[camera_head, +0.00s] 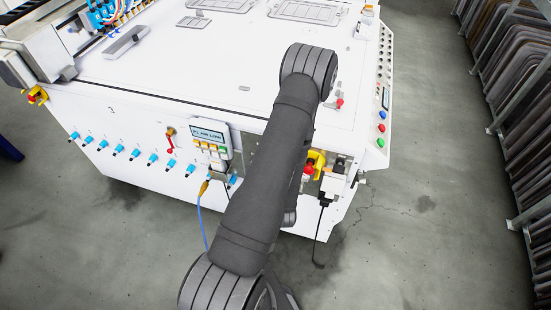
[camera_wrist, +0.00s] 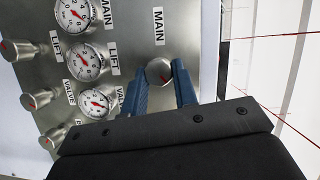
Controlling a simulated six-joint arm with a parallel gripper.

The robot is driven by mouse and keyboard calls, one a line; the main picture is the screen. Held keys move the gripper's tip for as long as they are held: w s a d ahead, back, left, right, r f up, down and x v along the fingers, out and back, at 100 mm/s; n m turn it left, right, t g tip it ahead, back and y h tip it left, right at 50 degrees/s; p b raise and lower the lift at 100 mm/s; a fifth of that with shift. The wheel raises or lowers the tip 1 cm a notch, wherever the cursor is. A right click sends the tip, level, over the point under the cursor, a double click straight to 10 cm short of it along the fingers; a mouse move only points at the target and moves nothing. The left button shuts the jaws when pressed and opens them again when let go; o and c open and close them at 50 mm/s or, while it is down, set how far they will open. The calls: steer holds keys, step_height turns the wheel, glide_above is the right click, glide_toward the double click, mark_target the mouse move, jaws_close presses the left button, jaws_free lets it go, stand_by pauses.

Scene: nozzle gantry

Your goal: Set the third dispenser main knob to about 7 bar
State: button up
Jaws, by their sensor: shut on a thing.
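In the wrist view, a grey metal panel (camera_wrist: 140,45) carries a column of gauges and several round knobs. My gripper's two blue fingers (camera_wrist: 160,88) are shut on a round silver knob (camera_wrist: 159,71), one finger on each side. The label MAIN (camera_wrist: 158,25) stands beside this knob. The MAIN gauge (camera_wrist: 75,14) is at the top left, partly cut by the frame edge; its exact reading is too small to tell. In the head view my arm hides the gripper, the held knob and most of the panel.
A LIFT gauge (camera_wrist: 87,62) and a VALVE gauge (camera_wrist: 95,104) sit below the MAIN gauge. Other knobs with red marks (camera_wrist: 38,98) line the left. In the head view, a yellow-and-red switch (camera_head: 315,165) and a black cable (camera_head: 321,225) are just right of my arm.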

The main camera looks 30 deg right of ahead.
steer(key=o, duration=1)
steer(key=v, duration=1.2)
steer(key=shift+w, duration=0.1)
steer(key=x, duration=1.1)
steer(key=shift+w+d, duration=0.2)
steer(key=shift+w, duration=0.15)
